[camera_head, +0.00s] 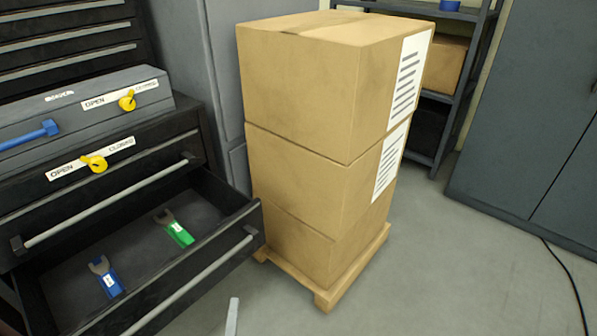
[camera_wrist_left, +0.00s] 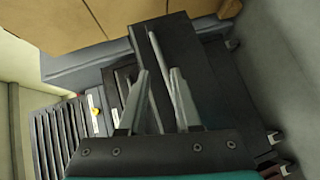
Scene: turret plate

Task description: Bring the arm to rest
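My left gripper (camera_wrist_left: 160,74) shows in the wrist view with its two grey fingers apart and nothing between them. In the head view only a pale fingertip of the left gripper (camera_head: 232,317) shows at the bottom edge, in front of the open drawer. My right gripper is not in view. The black drawer (camera_head: 215,205) is pulled out. A blue-handled wrench (camera_head: 106,280) and a green-handled wrench (camera_head: 178,232) lie apart inside it. A dark drawer-like part with a rail (camera_wrist_left: 178,45) lies beyond the fingers in the wrist view.
Stacked cardboard boxes (camera_head: 300,85) stand on a wooden pallet (camera_head: 350,275) just right of the drawer. A grey cabinet (camera_head: 535,110) stands at the right. Floor (camera_head: 450,270) between is clear except for a cable.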

